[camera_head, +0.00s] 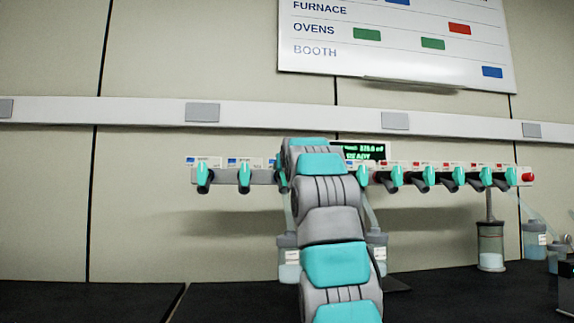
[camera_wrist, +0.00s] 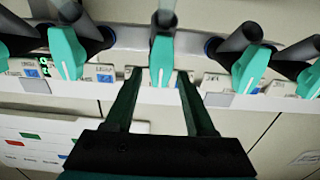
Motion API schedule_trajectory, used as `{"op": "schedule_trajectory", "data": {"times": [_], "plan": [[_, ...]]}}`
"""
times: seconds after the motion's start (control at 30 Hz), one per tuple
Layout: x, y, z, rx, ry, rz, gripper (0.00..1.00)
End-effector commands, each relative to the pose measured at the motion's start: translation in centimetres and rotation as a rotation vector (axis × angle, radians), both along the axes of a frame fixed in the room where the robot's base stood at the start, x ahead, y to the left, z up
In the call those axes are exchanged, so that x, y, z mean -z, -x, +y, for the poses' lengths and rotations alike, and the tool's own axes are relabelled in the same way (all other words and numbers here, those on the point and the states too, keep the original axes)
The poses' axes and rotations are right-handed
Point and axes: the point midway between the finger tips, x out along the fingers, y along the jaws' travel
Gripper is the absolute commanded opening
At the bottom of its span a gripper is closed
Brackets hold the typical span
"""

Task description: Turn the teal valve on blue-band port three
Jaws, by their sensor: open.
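A row of teal valve handles hangs along a pale manifold rail (camera_head: 262,176). Blue marks show at the left ports, red marks at the right ones. The third valve from the left, on blue-band port three (camera_head: 282,181), is partly hidden by my arm. In the wrist view, which is upside down, a teal valve (camera_wrist: 162,60) stands in the middle and appears to be this one, with its handle along the finger direction. My gripper (camera_wrist: 158,76) is open, one finger on each side of the handle's free end, with gaps visible. Contact is not visible. The head view hides my gripper.
Neighbouring valves stand close on both sides, one (camera_wrist: 68,52) to the left and one (camera_wrist: 250,68) to the right in the wrist view. A green-text display (camera_head: 362,152) sits behind the rail. Flasks (camera_head: 490,245) stand at the right of the dark bench (camera_head: 90,300).

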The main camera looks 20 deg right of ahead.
Motion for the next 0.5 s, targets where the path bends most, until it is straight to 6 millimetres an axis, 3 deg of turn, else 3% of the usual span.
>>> {"op": "schedule_trajectory", "data": {"times": [0.1,0.5], "plan": [[0.03,0.03,0.0,0.0,0.0,0.0,0.54],[0.04,0.05,-0.02,0.0,0.0,0.001,0.09]]}}
